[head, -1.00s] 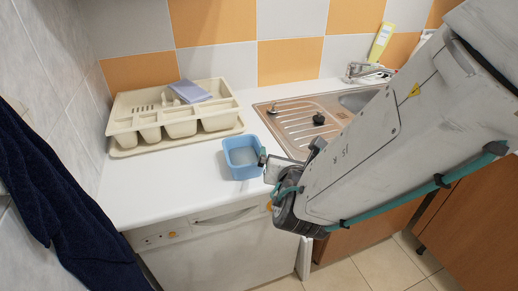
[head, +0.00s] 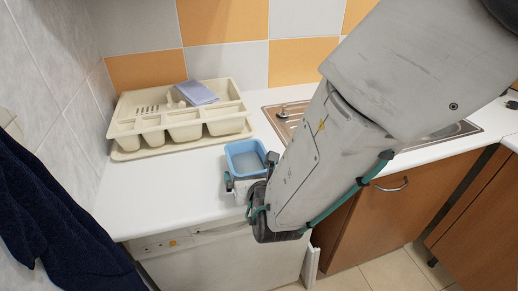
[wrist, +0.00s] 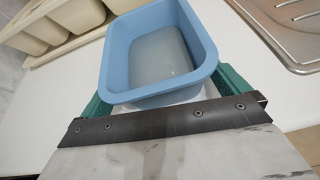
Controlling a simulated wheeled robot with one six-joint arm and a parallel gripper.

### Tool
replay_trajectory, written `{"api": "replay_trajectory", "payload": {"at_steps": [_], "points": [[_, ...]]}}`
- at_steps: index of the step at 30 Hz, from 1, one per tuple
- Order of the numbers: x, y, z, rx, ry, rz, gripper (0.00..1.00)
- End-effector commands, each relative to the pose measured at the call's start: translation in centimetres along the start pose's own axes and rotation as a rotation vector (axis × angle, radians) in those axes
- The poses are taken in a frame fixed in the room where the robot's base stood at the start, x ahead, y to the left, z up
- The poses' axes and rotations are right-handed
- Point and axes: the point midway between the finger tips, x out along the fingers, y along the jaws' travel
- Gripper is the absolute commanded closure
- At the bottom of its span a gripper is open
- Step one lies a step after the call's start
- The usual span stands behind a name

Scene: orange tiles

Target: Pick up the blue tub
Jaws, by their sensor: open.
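The blue tub (head: 245,158) stands upright and open on the white counter, between the beige tray and the sink. In the wrist view the tub (wrist: 118,80) is large and close, its near wall facing me. My gripper (head: 250,172) is open at the tub's near side. In the wrist view the teal fingers of my gripper (wrist: 165,98) show at the left and right of the tub's near end. The tub hides parts of the fingers, and I cannot tell whether they touch it. The tub rests on the counter and is not gripped.
A beige cutlery tray (head: 180,143) with a folded lilac cloth (head: 198,92) lies behind and left of the tub. The metal sink (head: 285,114) is at the right, partly hidden by my arm. A dark blue towel (head: 55,215) hangs at the left. The counter's left front (head: 150,195) is clear.

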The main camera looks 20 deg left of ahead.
Motion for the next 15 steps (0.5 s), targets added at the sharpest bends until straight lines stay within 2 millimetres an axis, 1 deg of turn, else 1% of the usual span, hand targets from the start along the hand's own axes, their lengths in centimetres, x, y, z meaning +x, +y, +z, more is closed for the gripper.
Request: {"api": "replay_trajectory", "payload": {"at_steps": [2,7,8,9,11,12,15], "points": [[0.32,0.02,-0.08,0.001,0.0,-0.001,0.0],[0.3,-0.09,-0.04,0.001,-0.001,-0.003,0.0],[0.3,-0.12,-0.04,0.002,-0.001,-0.003,0.06],[0.29,-0.13,-0.04,0.002,-0.001,-0.003,0.17],[0.29,-0.14,-0.04,0.002,-0.001,-0.003,0.33],[0.29,-0.13,-0.04,0.002,-0.001,-0.003,0.37],[0.29,-0.1,0.02,0.002,-0.002,-0.003,0.37]]}}
